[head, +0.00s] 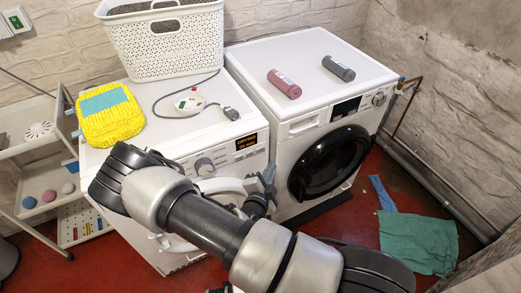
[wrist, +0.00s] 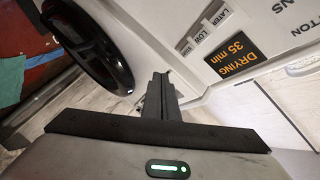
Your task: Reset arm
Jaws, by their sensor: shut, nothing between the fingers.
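My arm reaches across the front of the left white machine (head: 160,140) in the head view. My gripper (head: 268,180) is in front of that machine, near its right edge and below its control panel. In the wrist view my gripper (wrist: 160,82) is shut, its fingers together with nothing between them. The machine's orange display (wrist: 236,54) reads "DRYING 35 min" there. A white rounded part (head: 222,185) shows behind my gripper; my arm hides most of it, and I cannot tell whether it is an open door.
The right white machine (head: 290,55) has a dark round door (head: 328,163) and carries a red and a grey bottle. A green cloth (head: 418,243) lies on the red floor.

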